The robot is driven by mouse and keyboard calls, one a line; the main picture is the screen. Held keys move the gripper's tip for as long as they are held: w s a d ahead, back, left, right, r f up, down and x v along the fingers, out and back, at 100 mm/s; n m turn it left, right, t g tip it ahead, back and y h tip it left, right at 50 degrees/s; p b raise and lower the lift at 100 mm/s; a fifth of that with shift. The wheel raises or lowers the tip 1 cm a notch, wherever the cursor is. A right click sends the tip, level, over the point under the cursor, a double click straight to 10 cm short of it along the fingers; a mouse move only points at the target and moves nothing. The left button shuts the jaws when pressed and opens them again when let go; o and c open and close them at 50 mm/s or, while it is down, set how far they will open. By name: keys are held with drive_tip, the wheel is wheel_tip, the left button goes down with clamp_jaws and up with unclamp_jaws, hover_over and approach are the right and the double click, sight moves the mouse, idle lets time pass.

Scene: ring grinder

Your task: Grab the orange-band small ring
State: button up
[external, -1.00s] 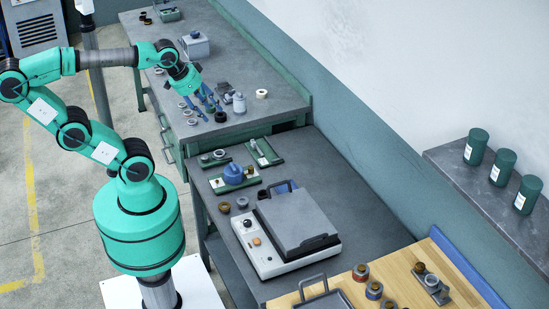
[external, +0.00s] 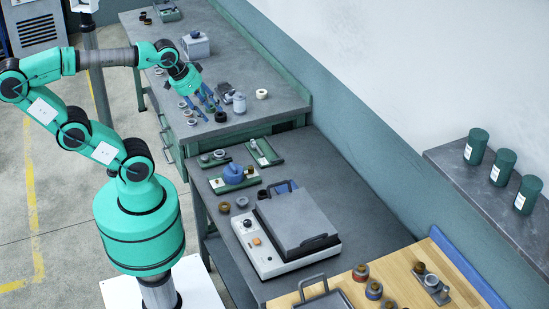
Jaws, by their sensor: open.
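My gripper (external: 209,104) hangs over the near part of the far grey bench (external: 262,112), its blue fingers spread and pointing down. Nothing shows between the fingers. Several small rings (external: 187,112) lie just left of the fingers on that bench. An orange band cannot be made out on any of them at this size. I cannot tell which ring is the orange-band small one.
The nearer bench holds green trays (external: 264,153) and a lidded machine (external: 290,235). The far bench's right side is mostly clear.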

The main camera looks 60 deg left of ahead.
drive_tip(key=o, duration=0.4)
drive_tip(key=w+a+n+g+y, duration=0.1)
drive_tip(key=w+a+g, duration=0.1)
drive_tip(key=w+a, duration=0.95)
drive_tip(key=w+a+f+n+g, duration=0.1)
drive_tip(key=w+a+f, duration=0.15)
drive_tip(key=a, duration=0.75)
drive_tip(key=w+a+f+g, duration=0.1)
drive_tip(key=w+a+f, duration=0.15)
drive_tip(key=a, duration=0.65)
drive_tip(key=shift+n+g+h, duration=0.5)
drive_tip(key=shift+n+g, duration=0.3)
drive_tip(key=s+a+f, duration=0.3)
drive_tip(key=a+f, duration=0.4)
drive_tip(key=a, duration=0.3)
drive_tip(key=s+a+f, duration=0.3)
drive_tip(key=a+f, duration=0.3)
drive_tip(key=a, duration=0.5)
drive_tip(key=s+a+f, duration=0.3)
drive_tip(key=a+f, duration=0.4)
drive_tip(key=a, duration=0.4)
drive_tip(key=shift+a+f, duration=0.25)
drive_tip(key=shift+f, duration=0.1)
